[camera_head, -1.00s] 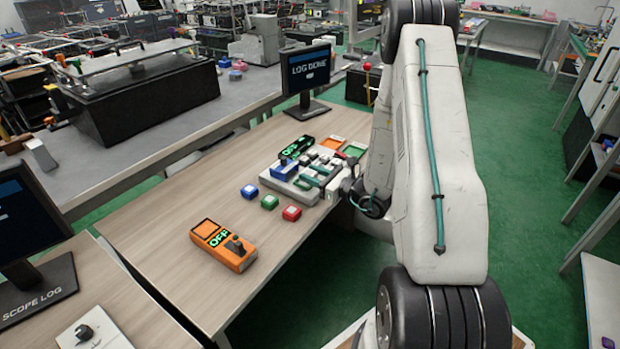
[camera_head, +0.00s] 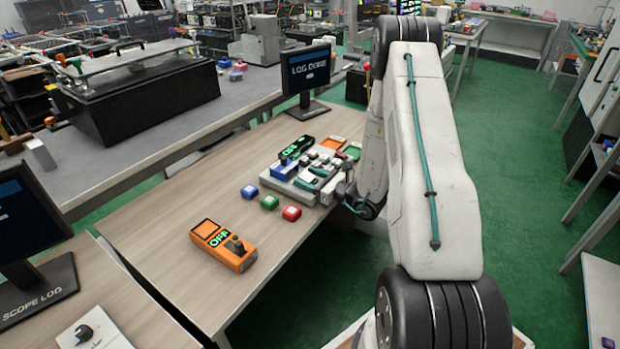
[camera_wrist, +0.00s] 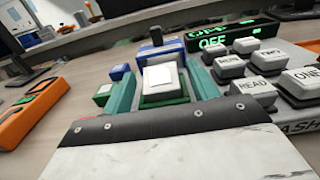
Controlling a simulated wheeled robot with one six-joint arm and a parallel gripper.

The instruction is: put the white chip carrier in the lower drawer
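My gripper (camera_wrist: 162,88) has two teal fingers and reaches over the grey fixture on the wooden table. In the wrist view, a block with a white top and a dark green base (camera_wrist: 164,78) lies between the fingers. The fingers stand apart on either side of it, and I cannot tell whether they touch it. I cannot tell whether this block is the white chip carrier. In the head view my gripper (camera_head: 322,177) is small and low at the fixture's right side. No drawer can be clearly made out.
The fixture (camera_head: 272,183) has a blue lever part, grey keys and a green OFF display (camera_head: 297,149). Blue (camera_head: 249,191), green (camera_head: 269,202) and red (camera_head: 291,213) blocks lie in front of it. An orange switch box (camera_head: 224,244) stands nearer. A monitor (camera_head: 308,75) stands behind.

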